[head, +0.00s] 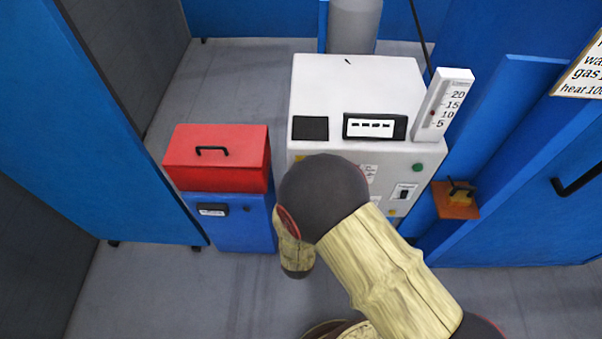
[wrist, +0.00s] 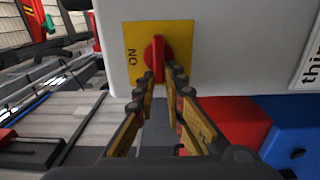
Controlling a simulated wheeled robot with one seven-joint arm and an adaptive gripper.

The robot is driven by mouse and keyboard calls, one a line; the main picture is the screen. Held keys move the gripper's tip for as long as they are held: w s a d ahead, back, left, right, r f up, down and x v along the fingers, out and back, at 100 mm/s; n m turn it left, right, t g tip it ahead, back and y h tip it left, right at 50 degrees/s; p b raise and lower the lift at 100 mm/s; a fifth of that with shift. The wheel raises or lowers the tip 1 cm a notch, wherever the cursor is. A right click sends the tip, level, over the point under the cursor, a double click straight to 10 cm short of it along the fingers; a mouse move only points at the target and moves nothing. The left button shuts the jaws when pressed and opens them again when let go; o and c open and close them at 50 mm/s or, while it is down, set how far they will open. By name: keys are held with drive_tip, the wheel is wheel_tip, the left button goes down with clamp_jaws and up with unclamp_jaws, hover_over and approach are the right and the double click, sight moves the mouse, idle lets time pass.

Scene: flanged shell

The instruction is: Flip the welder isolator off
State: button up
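The isolator is a red knob (wrist: 157,52) on a yellow plate (wrist: 135,43) fixed to a pale cabinet face. The word ON shows sideways at the plate's left; the knob's long grip stands upright in the wrist view. My gripper (wrist: 160,78) has its two fingers apart, with the tips at the lower end of the knob, one towards each side. I cannot tell whether they touch it. In the head view my arm hides the gripper and the knob in front of the white machine (head: 350,82).
A red toolbox (head: 218,178) sits on a blue cabinet (head: 245,225) left of the machine. The machine's front also has a green button (head: 417,167) and a black switch (head: 404,192). A scale board (head: 443,105) stands at its right. Blue panels close in both sides.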

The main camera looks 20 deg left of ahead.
drive_tip(key=o, duration=0.4)
drive_tip(key=v, duration=1.2)
drive_tip(key=shift+f+m, duration=0.1)
drive_tip(key=shift+m, duration=0.2)
